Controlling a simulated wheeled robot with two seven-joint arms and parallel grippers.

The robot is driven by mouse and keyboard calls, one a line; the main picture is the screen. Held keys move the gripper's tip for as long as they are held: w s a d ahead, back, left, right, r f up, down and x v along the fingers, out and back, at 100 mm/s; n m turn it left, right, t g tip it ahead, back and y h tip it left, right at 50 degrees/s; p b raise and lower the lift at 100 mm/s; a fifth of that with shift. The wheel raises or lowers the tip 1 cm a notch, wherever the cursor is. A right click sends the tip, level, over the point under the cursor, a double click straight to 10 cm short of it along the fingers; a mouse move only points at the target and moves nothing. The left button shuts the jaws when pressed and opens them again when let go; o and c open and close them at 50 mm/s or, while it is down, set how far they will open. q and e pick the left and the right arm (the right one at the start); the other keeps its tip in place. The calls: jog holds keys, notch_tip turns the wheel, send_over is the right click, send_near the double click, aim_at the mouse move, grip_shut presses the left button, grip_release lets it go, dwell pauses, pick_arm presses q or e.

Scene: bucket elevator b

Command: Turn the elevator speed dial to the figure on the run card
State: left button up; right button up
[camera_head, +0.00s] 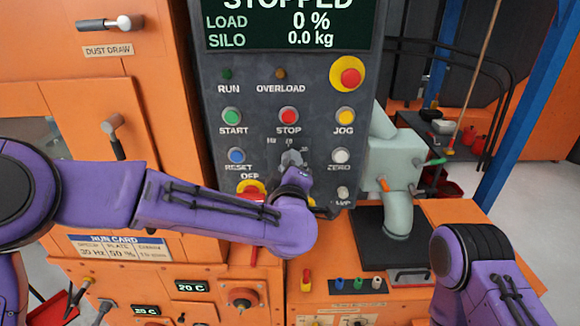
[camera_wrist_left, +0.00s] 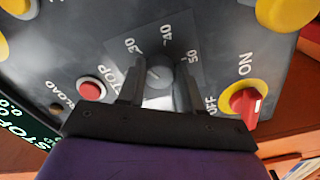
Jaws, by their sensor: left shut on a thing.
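The grey speed dial (camera_head: 292,157) is on the dark control panel, below the red STOP button. My left gripper (camera_head: 293,168) is at the dial and hides part of it. In the left wrist view the fingers of the left gripper (camera_wrist_left: 160,85) are shut on either side of the dial (camera_wrist_left: 160,71). The scale shows 30, 40 and 50; I cannot tell where the dial points. The run card (camera_head: 120,247) at lower left reads 30 Hz and 50 %. My right arm shows at the lower right, its gripper out of view.
The screen (camera_head: 290,25) reads STOPPED, load 0 %, silo 0.0 kg. START (camera_head: 232,116), STOP (camera_head: 289,116), JOG (camera_head: 345,115), RESET (camera_head: 236,156) and ZERO (camera_head: 341,156) buttons surround the dial. A red OFF/ON switch (camera_wrist_left: 245,103) is close to the gripper.

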pick_arm(q)
jog(key=o, duration=1)
jog(key=shift+o, duration=0.2)
jog(key=s+b, duration=0.3)
jog(key=s, duration=0.7)
jog(key=shift+s, duration=0.25)
